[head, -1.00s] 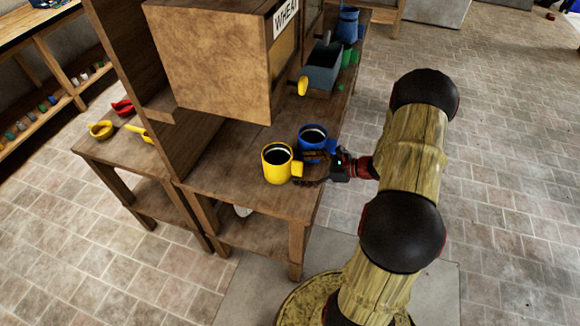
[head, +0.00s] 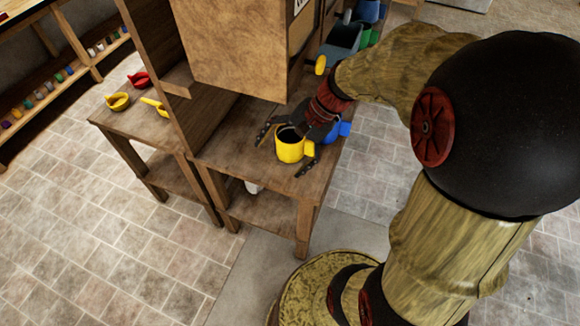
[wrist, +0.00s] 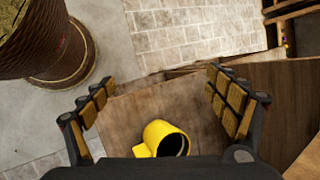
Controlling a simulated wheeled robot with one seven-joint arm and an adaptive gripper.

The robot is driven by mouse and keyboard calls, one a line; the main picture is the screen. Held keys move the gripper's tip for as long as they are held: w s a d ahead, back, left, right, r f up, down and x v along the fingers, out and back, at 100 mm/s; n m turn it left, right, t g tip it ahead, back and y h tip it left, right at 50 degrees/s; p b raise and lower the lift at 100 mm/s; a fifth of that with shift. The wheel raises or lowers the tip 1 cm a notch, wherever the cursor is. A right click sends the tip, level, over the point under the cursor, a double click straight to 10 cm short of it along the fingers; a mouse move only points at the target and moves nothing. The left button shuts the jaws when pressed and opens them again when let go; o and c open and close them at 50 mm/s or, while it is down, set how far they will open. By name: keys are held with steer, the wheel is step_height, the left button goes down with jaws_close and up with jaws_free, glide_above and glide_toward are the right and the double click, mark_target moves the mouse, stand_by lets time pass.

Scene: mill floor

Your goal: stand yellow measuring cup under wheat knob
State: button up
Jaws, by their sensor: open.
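The yellow measuring cup (head: 291,148) stands upright near the front of the wooden bench, its handle to the right. It also shows in the wrist view (wrist: 160,134), low in the middle between the fingers. My gripper (head: 284,153) is open, with one finger on each side of the cup; contact cannot be told. It is spread wide in the wrist view (wrist: 162,105). A wooden box (head: 232,45) overhangs the bench, with part of its white sign (head: 298,5) at the picture's top. I cannot make out a wheat knob.
A blue cup (head: 343,129) stands just behind the yellow one, partly hidden by my gripper. A grey bin (head: 338,56) with a yellow part (head: 320,65) is farther back. Red and yellow scoops (head: 139,79) lie on the left table. The front bench corner is clear.

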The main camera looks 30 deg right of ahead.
steer(key=s+a+r+n+t+h, duration=0.3)
steer(key=s+r+n+h, duration=0.3)
steer(key=s+r+n, duration=0.5)
steer(key=shift+s+a+r+n, duration=0.15)
steer(key=shift+s+a+n, duration=0.1)
steer(key=shift+a+n, duration=0.25)
